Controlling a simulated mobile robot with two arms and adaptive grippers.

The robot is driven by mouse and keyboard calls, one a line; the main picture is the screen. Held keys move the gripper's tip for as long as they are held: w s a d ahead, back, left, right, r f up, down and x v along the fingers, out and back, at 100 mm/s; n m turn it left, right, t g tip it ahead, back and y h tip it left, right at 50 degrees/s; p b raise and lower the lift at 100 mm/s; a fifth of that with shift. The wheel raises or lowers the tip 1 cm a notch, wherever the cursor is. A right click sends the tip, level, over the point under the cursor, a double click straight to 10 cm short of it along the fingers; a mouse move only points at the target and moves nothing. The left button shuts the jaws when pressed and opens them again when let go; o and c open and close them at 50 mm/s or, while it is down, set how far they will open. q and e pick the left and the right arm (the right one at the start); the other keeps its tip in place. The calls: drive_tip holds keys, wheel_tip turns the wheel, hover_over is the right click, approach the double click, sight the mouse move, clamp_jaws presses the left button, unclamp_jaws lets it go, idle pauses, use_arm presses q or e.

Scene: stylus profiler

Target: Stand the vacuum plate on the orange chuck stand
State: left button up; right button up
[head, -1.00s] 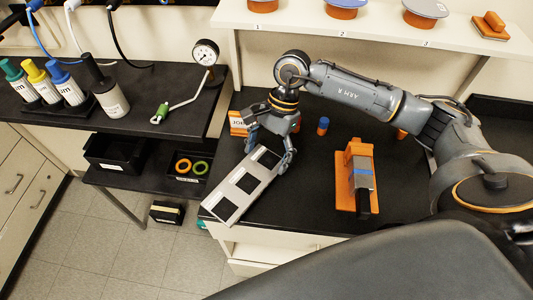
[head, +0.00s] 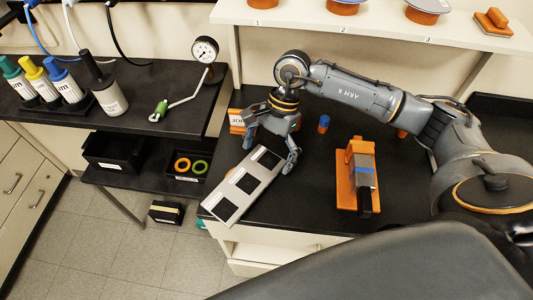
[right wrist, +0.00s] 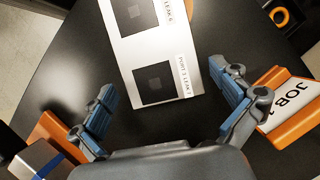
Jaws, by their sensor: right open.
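An orange stand (head: 343,193) on the dark bench holds a grey block with a blue band (head: 364,172). My left gripper is not in view.
An orange JOB card holder (head: 236,121) and a small blue and orange cylinder (head: 323,124) stand near the gripper. Round discs on orange bases stand on the shelf (head: 300,22). Bottles (head: 67,88) and a gauge (head: 204,50) are on the left bench. Dark bench between plate and stand is clear.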

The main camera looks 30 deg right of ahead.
drive_tip(key=p+v, duration=0.1)
drive_tip(key=v, duration=0.6)
drive_tip(key=shift+p, duration=0.35)
drive_tip(key=shift+r, duration=0.1)
drive_tip(key=v, duration=0.7)
drive_tip(key=shift+r, duration=0.2)
drive_tip(key=shift+r, duration=0.1)
